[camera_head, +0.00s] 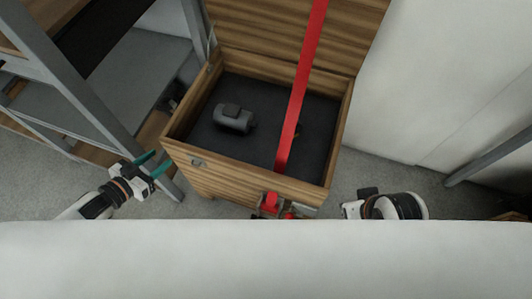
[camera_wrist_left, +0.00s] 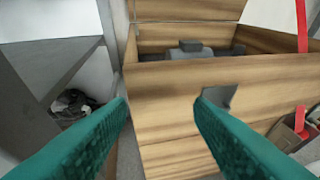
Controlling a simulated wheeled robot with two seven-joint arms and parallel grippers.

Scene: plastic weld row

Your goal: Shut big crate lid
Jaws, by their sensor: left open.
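The big wooden crate (camera_head: 245,184) stands open in front of me. Its lid (camera_head: 262,35) is raised at the back, its upper part beyond the top of the head view. The crate's front also shows in the left wrist view (camera_wrist_left: 165,110), with the raised lid (camera_wrist_left: 190,9) behind. My left gripper (camera_head: 152,163) is open and empty, left of the crate's front left corner. In the left wrist view its teal fingers (camera_wrist_left: 160,112) point toward the crate front.
A grey object (camera_head: 232,118) lies inside the crate. A red strip (camera_head: 297,95) runs down across the lid and opening. Metal shelving (camera_head: 75,90) stands close on the left. A white wall (camera_head: 450,80) is on the right. Red-topped items (camera_head: 271,202) sit at the crate's front.

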